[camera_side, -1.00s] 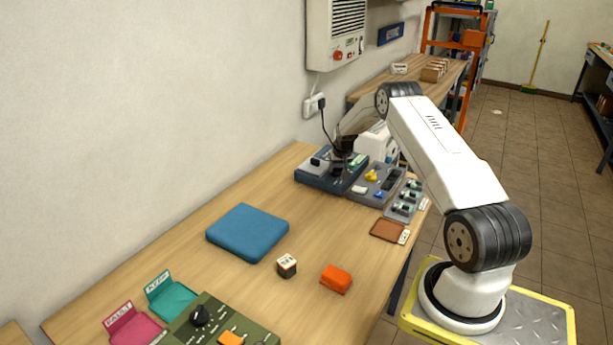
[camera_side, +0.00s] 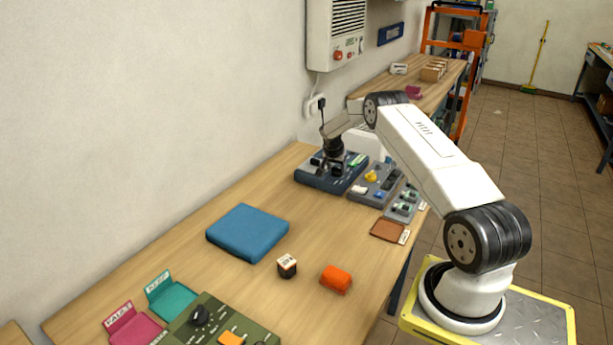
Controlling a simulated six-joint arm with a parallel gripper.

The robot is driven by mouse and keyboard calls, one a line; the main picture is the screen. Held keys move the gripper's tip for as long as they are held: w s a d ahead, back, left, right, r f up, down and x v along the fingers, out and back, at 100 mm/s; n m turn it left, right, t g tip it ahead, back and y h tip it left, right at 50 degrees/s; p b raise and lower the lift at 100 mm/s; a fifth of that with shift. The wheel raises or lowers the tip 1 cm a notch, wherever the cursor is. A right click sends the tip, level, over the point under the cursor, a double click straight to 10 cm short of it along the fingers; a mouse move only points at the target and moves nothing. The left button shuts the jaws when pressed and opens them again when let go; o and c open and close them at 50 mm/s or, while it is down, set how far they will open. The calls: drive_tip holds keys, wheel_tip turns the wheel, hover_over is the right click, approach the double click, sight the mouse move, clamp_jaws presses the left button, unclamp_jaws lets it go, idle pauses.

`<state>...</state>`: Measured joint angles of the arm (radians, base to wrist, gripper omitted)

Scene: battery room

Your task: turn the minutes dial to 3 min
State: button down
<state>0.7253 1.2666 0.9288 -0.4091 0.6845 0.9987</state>
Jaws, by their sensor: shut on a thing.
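A dark blue panel (camera_side: 352,181) with small controls lies at the far end of the wooden bench, near the wall. My gripper (camera_side: 333,169) points down onto this panel from above. It is shut on a small dark control there, which I take to be the minutes dial. My fingers mostly hide the dial, and its markings and setting are too small to read.
Grey panels with coloured controls (camera_side: 371,176) stand right of the blue one. A blue pad (camera_side: 248,232), a small dial block (camera_side: 287,266), an orange block (camera_side: 336,279) and a green box (camera_side: 205,330) with a black knob lie nearer. Bench space between them is clear.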

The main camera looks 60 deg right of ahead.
drive_tip(key=m, duration=0.1)
drive_tip(key=m+g, duration=0.1)
drive_tip(key=m, duration=0.2)
drive_tip(key=shift+w, duration=0.25)
drive_tip(key=shift+w+m+g, duration=0.1)
drive_tip(key=shift+m+g, duration=0.5)
drive_tip(key=shift+m, duration=0.2)
drive_tip(key=shift+m+g+y, duration=0.3)
drive_tip(key=shift+m, duration=0.7)
drive_tip(key=shift+c, duration=0.3)
unclamp_jaws()
drive_tip(key=shift+w+r, duration=0.15)
drive_tip(key=shift+r, duration=0.05)
drive_tip(key=v, duration=0.7)
drive_tip(key=shift+r, duration=0.15)
drive_tip(key=shift+a, duration=0.1)
drive_tip(key=shift+a, duration=0.1)
